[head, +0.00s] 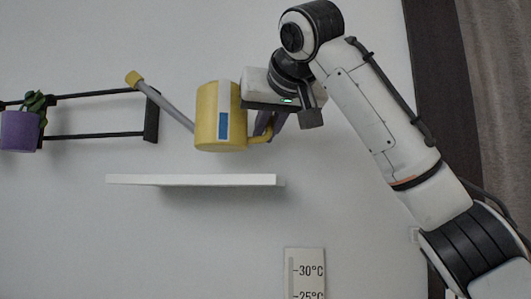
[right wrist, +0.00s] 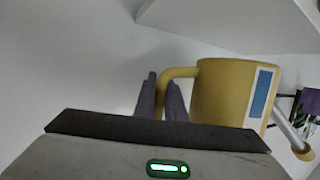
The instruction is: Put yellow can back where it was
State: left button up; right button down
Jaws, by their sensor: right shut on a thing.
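The yellow can (head: 208,118) is a watering can with a grey spout, a yellow spout tip and a white and blue label. It is held in the air above the white shelf (head: 195,180), with a gap below it, and looks about upright. My right gripper (head: 268,127) is shut on its handle at the can's right side. In the right wrist view, the fingers (right wrist: 162,100) are around the can's handle, and the can's body (right wrist: 220,92) is to their right. My left gripper is not in view.
A black wall rack (head: 95,136) with a purple plant pot (head: 19,131) is on the left, near the spout tip. A thermometer sign (head: 305,272) hangs below the shelf. The visible shelf top is clear.

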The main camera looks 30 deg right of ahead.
notch_tip(320, 180, down, 4)
jog(key=shift+r, duration=0.2)
jog(key=shift+d+f, duration=0.1)
jog(key=shift+f, duration=0.1)
jog(key=shift+w+f, duration=0.1)
jog(key=shift+f, duration=0.05)
jog(key=shift+f, duration=0.1)
jog(key=c, duration=2.2)
grip_release()
jog(key=shift+f, duration=0.15)
jog(key=o, duration=0.4)
jog(key=shift+r, duration=0.2)
